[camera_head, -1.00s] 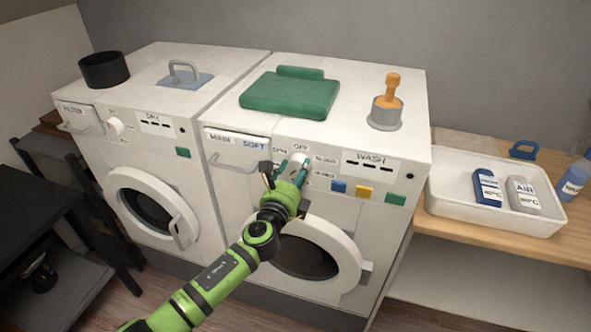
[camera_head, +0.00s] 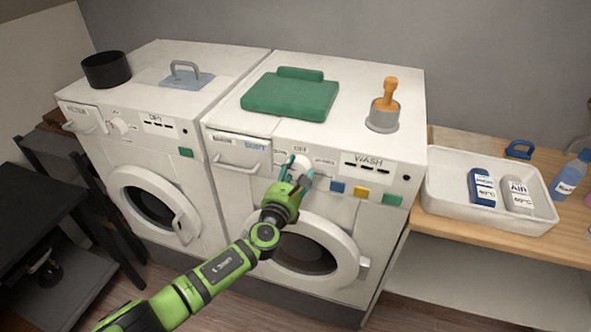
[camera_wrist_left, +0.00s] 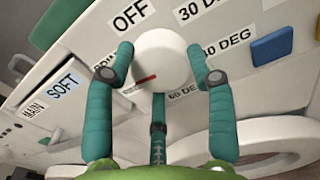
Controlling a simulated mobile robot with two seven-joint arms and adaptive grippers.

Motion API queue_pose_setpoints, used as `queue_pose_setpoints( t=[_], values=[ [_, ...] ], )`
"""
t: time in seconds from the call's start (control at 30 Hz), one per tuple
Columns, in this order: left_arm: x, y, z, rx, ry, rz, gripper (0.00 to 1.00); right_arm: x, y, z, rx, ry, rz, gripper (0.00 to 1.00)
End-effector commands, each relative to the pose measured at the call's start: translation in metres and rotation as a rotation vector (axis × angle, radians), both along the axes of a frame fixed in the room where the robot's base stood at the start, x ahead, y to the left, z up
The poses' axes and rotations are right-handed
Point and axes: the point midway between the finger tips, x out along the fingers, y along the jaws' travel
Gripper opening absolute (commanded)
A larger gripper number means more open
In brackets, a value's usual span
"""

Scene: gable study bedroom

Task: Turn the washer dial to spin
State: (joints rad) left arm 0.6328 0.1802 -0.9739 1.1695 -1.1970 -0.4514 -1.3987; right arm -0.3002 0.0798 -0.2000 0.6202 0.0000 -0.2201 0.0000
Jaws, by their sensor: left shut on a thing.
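The washer dial (camera_wrist_left: 160,55) is a round white knob with a red mark on its rim, seen in the left wrist view. The mark points to the lower left, towards a label partly hidden by a finger. OFF, 30 DEG and 60 DEG labels surround the dial. My left gripper (camera_wrist_left: 160,85) is shut on the dial, with teal fingers on both sides and one below. In the head view, my left gripper (camera_head: 297,170) is at the control panel of the right-hand machine, the washer (camera_head: 225,180). My right gripper is not in view.
Blue (camera_head: 337,188), yellow (camera_head: 361,193) and green (camera_head: 392,199) buttons sit right of the dial. The drawer (camera_head: 238,150) is to its left. A round door (camera_head: 345,265) is below. A dryer (camera_head: 130,155) stands left; a white tray (camera_head: 440,205) lies on the right-hand bench.

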Motion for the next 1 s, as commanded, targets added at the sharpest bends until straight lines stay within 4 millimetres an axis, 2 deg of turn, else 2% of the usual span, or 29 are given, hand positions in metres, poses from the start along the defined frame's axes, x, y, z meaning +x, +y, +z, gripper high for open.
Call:
queue_pose_setpoints(
  t=[0.03, 0.5, 1.0],
  values=[
    [0.002, 0.0, 0.006, 0.04, -0.019, 0.001, 0.23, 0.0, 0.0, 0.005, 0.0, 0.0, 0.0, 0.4],
    [0.001, 0.0, 0.005, 0.346, -0.119, 0.002, 0.23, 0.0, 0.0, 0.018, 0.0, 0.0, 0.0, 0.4],
    [0.001, 0.0, 0.004, 0.427, -0.146, 0.004, 0.23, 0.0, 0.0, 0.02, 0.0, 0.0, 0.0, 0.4]
  ],
)
